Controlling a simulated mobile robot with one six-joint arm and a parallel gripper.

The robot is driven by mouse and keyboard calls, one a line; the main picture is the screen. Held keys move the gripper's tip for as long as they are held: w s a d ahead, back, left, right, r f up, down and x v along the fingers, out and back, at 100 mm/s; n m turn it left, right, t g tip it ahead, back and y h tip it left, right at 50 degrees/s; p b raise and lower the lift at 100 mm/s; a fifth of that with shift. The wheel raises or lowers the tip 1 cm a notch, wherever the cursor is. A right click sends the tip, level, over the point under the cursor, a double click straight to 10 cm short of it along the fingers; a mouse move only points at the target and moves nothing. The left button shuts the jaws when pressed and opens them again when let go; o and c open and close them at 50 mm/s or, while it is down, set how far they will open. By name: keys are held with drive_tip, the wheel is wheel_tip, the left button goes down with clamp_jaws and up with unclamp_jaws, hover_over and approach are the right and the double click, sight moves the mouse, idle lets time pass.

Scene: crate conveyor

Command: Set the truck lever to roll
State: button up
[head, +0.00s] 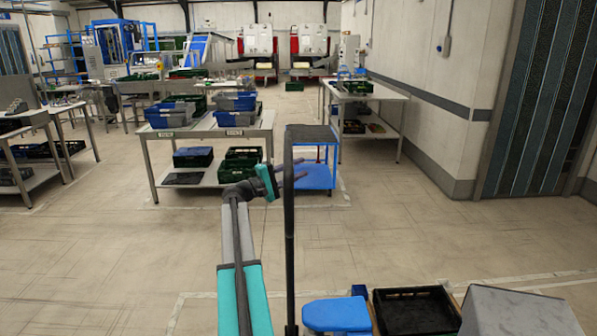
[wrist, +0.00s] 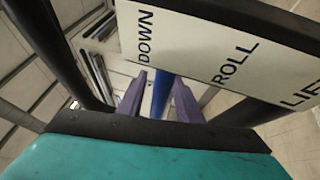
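In the wrist view a white label plate (wrist: 195,35) reads DOWN, ROLL and a partly cut-off LIFT. A blue bar (wrist: 162,95), apparently the lever, shows below the plate between DOWN and ROLL. My gripper (head: 300,177) has its purple fingers apart beside the post. In the wrist view my gripper (wrist: 160,95) has a finger on each side of the blue bar; contact cannot be told. The lever is not distinguishable in the head view.
A blue part (head: 337,315), a black crate (head: 415,310) and a grey box (head: 520,312) are at the bottom right. A table (head: 205,133) with blue and green crates stands behind my gripper. Another bench (head: 365,92) stands at the back right. Open floor lies left and right.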

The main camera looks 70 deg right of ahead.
drive_tip(key=b+v, duration=0.2)
drive_tip(key=v, duration=1.1)
drive_tip(key=shift+a+b, duration=0.2)
drive_tip(key=shift+b, duration=0.2)
drive_tip(key=shift+w, duration=0.2)
